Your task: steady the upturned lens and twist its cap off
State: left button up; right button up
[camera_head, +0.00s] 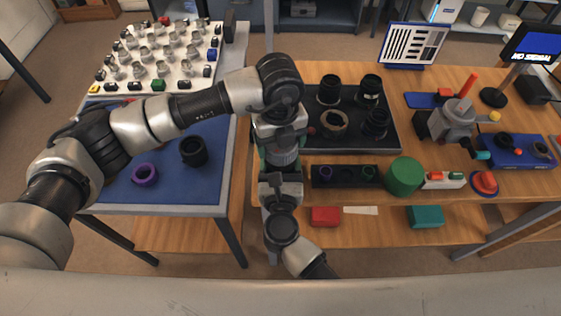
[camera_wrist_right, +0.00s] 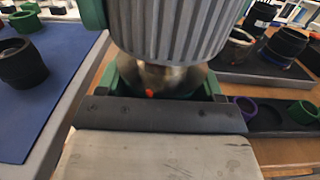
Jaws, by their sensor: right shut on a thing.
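The lens, a ribbed grey cylinder (camera_head: 285,157), stands upright between my two grippers, at the gap between the blue-topped table and the wooden bench. It fills the top of the right wrist view (camera_wrist_right: 175,35), with a shiny metal part below the ribs. My right gripper (camera_wrist_right: 160,84) reaches in from below, its green fingers on either side of that metal part, shut on the lens. My left gripper (camera_head: 280,132) comes down over the lens from above; its fingers are mostly hidden, so its opening is unclear. I cannot make out the cap's edge.
A dark tray (camera_head: 390,138) with several black lens barrels lies right of my grippers. A green cylinder (camera_head: 404,177) stands before it. A white board (camera_head: 200,55) of small parts is back left.

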pick_arm(q)
jog(key=shift+r, duration=2.5)
pick_arm(e)
jog(key=o, duration=1.3)
pick_arm(q)
jog(key=shift+r+p, duration=0.3)
pick_arm(e)
jog(key=shift+s+r, duration=0.25)
jog(key=shift+s, duration=0.85)
jog(key=shift+s+r, duration=0.25)
jog(key=shift+s, duration=0.8)
jog(key=shift+s+r, duration=0.2)
jog(key=shift+s, duration=0.6)
jog(key=shift+s+r, duration=0.15)
jog(key=shift+s, duration=0.6)
jog(key=shift+s+r, duration=0.2)
jog(key=shift+s, duration=0.6)
